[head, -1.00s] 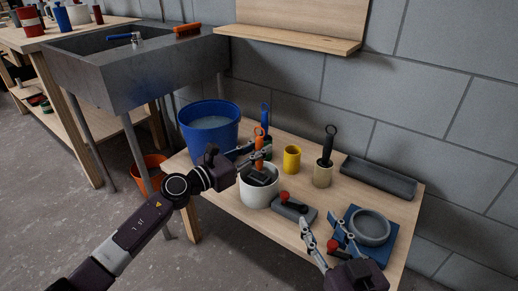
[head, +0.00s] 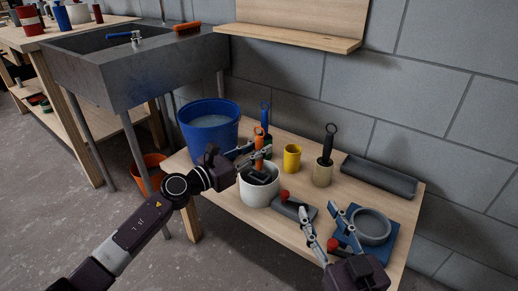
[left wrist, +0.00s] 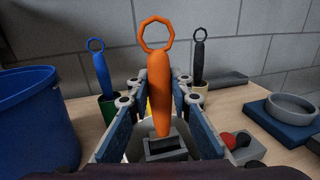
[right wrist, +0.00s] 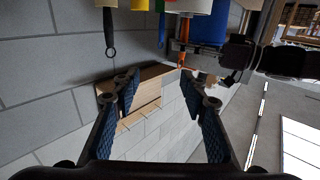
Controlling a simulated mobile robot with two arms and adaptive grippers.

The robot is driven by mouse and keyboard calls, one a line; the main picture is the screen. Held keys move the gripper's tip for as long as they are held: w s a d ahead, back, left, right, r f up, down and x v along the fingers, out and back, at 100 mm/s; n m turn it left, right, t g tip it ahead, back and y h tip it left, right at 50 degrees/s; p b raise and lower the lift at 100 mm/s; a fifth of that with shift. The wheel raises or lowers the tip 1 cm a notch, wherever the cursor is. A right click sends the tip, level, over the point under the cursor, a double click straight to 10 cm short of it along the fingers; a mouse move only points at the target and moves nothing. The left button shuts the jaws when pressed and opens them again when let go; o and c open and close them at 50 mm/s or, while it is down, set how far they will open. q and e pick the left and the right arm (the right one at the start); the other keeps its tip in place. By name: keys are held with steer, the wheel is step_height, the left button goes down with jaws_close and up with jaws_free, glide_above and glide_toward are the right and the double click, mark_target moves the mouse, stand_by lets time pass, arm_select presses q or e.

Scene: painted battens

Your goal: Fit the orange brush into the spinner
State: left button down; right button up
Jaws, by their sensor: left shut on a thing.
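My left gripper (head: 256,152) is shut on the orange brush (left wrist: 158,95), its two fingers on either side of the handle. The brush is about upright, ring at the top, and also shows in the head view (head: 259,143). Below it a dark grey square socket, likely the spinner (left wrist: 166,148), sits in a white pot (head: 257,194). The handle's lower end shows at the socket's opening; I cannot tell how deep it is, and its bristles are hidden. My right gripper (head: 326,226) is open and empty over the table's front right; its spread fingers show in the right wrist view (right wrist: 168,105).
A blue bucket (head: 209,131) stands left of the pot. Behind are a blue-handled brush (head: 265,113), a yellow cup (head: 292,158) and a black-handled brush (head: 328,142) in a beige cup. A red-knobbed grey block (head: 300,209), round grey dish (head: 371,227) and grey tray (head: 378,176) lie right.

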arm_select(q)
steer(key=shift+f, duration=0.25)
arm_select(e)
steer(key=shift+a+r+t+y, duration=0.2)
steer(key=shift+r+t+y, duration=0.3)
steer(key=shift+r, duration=0.95)
arm_select(q)
steer(key=c, duration=1.7)
jaws_free()
steer(key=shift+o, duration=0.2)
arm_select(e)
steer(key=shift+r, duration=0.1)
arm_select(q)
steer(key=shift+s+a+f, duration=0.1)
steer(key=shift+s+a, duration=0.2)
steer(key=shift+a, duration=0.1)
steer(key=v, duration=1.1)
arm_select(e)
steer(key=shift+s, duration=0.1)
arm_select(q)
steer(key=shift+s, duration=0.1)
